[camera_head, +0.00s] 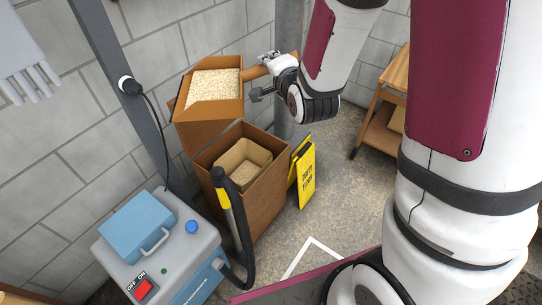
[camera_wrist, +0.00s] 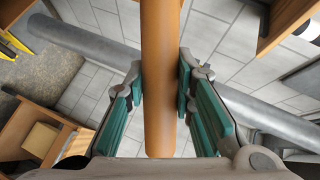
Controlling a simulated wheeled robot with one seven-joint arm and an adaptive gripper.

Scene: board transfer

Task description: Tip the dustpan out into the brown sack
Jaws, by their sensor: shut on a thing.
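The orange-brown dustpan (camera_head: 208,113) is in the head view, full of pale granules (camera_head: 213,88). It is held up above and behind the brown sack (camera_head: 272,194), near the wall. My gripper (camera_head: 263,82) is shut on the dustpan's handle, at the pan's right side. In the wrist view the round handle (camera_wrist: 161,60) runs between the green finger pads of my gripper (camera_wrist: 162,85). The sack stands open on the floor. Inside it are a tan inner wall and some pale granules (camera_head: 243,174) at the bottom.
A grey-blue vacuum machine (camera_head: 180,252) with a black hose stands left in front of the sack. A yellow sign (camera_head: 307,178) stands right of the sack. A grey post (camera_head: 289,40) is behind my gripper, a wooden shelf (camera_head: 384,105) at right.

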